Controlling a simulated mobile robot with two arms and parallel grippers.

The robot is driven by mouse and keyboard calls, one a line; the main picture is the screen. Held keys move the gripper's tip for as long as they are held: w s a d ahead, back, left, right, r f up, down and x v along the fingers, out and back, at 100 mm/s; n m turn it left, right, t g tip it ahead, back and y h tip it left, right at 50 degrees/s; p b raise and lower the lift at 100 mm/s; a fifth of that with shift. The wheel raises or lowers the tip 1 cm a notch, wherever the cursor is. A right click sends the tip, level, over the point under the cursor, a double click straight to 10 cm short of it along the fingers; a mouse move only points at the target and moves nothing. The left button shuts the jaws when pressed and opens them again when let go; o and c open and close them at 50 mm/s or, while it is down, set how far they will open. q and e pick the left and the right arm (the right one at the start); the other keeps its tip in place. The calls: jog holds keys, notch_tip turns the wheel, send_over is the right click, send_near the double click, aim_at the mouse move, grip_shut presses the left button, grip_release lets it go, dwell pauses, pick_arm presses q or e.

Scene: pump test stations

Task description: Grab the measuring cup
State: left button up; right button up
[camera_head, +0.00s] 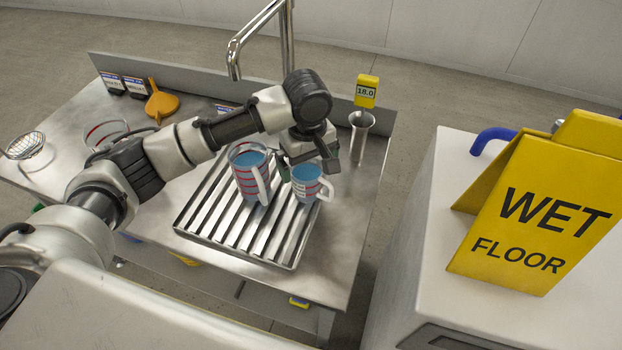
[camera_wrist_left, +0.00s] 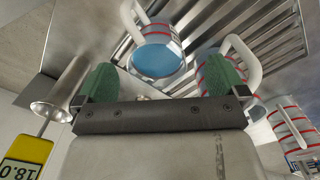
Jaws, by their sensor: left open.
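Two measuring cups with red stripes, white handles and blue liquid stand upright on the ribbed drain tray (camera_head: 190,218). The larger cup (camera_head: 246,178) is on the left, the smaller cup (camera_head: 305,186) on the right, close together. My left gripper (camera_head: 309,163) is open and empty, just behind and above the smaller cup. In the left wrist view, the smaller cup (camera_wrist_left: 160,52) shows ahead, between the directions of the two green-padded fingers (camera_wrist_left: 165,82). The larger cup (camera_wrist_left: 213,72) is partly hidden by the right finger there. My right gripper is not in view.
A metal beaker (camera_head: 359,135) stands right of my gripper, before a yellow 18.0 display (camera_head: 366,91). A tap (camera_head: 285,40) rises behind. Another striped cup (camera_head: 106,131), an orange funnel (camera_head: 160,102) and a strainer (camera_head: 25,145) are left. A wet-floor sign (camera_head: 540,215) stands right.

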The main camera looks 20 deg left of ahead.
aim_at(309, 178)
pick_arm(q)
jog(key=f, duration=0.6)
jog(key=shift+w+f, duration=0.1)
jog(key=shift+w, duration=0.3)
jog(key=shift+a+f, duration=0.1)
jog(key=shift+f, duration=0.45)
jog(key=c, duration=1.1)
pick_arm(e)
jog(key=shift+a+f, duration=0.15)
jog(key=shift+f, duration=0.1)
